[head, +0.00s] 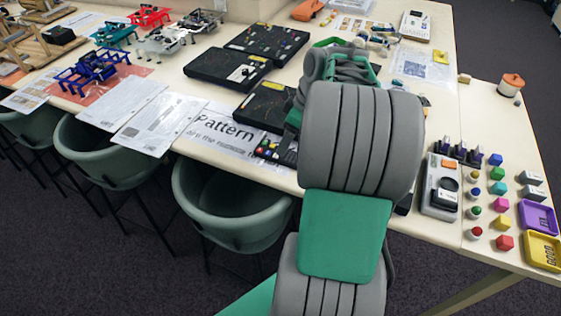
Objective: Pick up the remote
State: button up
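A dark object with small coloured buttons (265,148), which looks like the remote, lies near the front edge of the long table (225,141), beside the "Pattern" sheet. My arm covers its right part. My gripper (287,150) is mostly hidden behind my grey and green arm. Only a dark part of it seems to show, pointing down just right of the coloured buttons. I cannot tell whether it touches the remote or whether its fingers are open or shut.
Black flat boxes (205,68) lie behind the remote. A printed "Pattern" sheet (215,132) lies to its left. Coloured blocks and pegs (499,188), with purple (540,217) and yellow trays, stand at the right. Green chairs (235,205) line the front edge.

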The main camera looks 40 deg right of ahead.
jog(key=p+x, duration=0.1)
jog(key=x, duration=0.6)
jog(key=shift+s, duration=0.1)
jog(key=c, duration=1.6)
jog(key=shift+r, duration=0.1)
